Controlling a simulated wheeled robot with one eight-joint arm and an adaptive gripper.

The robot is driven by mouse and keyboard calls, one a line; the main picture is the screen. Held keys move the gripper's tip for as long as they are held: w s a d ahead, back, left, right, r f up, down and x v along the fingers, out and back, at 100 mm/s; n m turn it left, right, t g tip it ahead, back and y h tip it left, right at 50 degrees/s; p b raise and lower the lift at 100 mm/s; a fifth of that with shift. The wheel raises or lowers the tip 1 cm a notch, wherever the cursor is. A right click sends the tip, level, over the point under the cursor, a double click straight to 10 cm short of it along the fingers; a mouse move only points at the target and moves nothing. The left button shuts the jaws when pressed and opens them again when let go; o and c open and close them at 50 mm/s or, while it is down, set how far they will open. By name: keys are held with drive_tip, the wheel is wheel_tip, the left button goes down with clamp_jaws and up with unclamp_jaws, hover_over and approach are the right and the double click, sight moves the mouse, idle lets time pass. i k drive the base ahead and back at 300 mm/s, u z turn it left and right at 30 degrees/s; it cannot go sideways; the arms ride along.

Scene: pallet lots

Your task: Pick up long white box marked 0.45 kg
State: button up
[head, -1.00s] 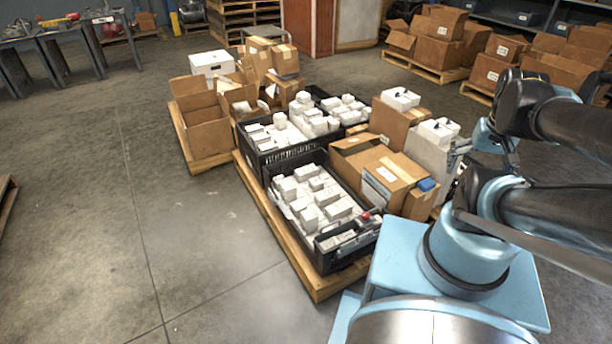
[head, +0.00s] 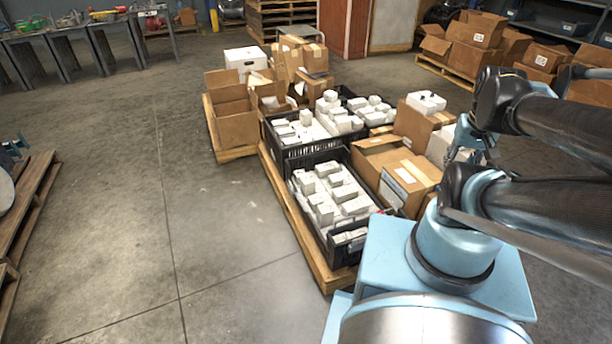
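Many small white boxes lie in black crates on a pallet. The near crate (head: 318,228) holds several, among them a longer-looking white box (head: 352,207). The crate behind it (head: 292,152) and a further one hold more white boxes (head: 330,103). No weight marks are readable, so I cannot tell which box is marked 0.45 kg. My arm is folded at the right. What seems to be my gripper (head: 460,150) is small and partly hidden among the arm links, beside the cartons; its fingers are not clear. I see no box held in it.
Open cartons (head: 232,122) stand at the pallets' left end, with a larger white box (head: 246,60) behind. More cartons (head: 405,180) stand right of the near crate. A wooden pallet (head: 28,205) lies at the left edge. The floor between is clear.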

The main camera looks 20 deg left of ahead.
sight(325, 170)
drive_tip(key=u, duration=2.7)
drive_tip(key=k, duration=1.1)
drive_tip(key=z, duration=1.4)
drive_tip(key=i, duration=1)
